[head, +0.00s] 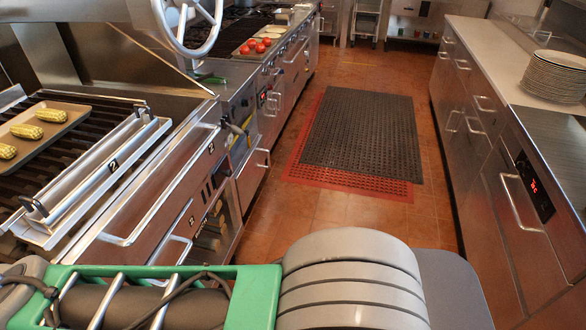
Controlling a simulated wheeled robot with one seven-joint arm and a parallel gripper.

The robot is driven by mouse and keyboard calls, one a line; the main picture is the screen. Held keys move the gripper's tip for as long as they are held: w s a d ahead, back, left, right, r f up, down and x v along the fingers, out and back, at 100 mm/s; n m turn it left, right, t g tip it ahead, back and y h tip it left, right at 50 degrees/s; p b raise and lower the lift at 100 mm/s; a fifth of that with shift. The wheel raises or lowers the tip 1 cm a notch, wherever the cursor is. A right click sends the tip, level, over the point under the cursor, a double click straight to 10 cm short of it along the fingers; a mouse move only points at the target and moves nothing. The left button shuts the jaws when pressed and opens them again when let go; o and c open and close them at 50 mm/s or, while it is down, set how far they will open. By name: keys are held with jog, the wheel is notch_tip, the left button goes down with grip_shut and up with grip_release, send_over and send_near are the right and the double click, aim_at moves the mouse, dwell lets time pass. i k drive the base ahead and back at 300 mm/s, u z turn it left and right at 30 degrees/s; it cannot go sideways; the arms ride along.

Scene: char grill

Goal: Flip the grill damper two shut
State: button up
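A long metal piece marked "2" (113,163) lies along the front edge of the char grill (60,118), at the left. It looks like grill damper two. It has a raised bar and a flat silver strip, with a dark knob at its near end. I cannot tell from this view whether it is open or shut. Parts of my arm, green and grey, cross the bottom of the view, right of and below the grill. My gripper is not in view.
A tray (75,112) with corn cobs (50,115) rests on the grill grate. A handwheel (188,25) stands above the grill's far side. Drawers with handles line the grill front. Red and black mats (360,135) lie in the aisle. A counter with stacked plates (553,75) is at right.

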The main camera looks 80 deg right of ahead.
aim_at(222, 170)
jog(key=u, duration=0.75)
jog(key=k, duration=0.7)
jog(key=z, duration=1.7)
jog(key=i, duration=0.5)
jog(key=u, duration=0.05)
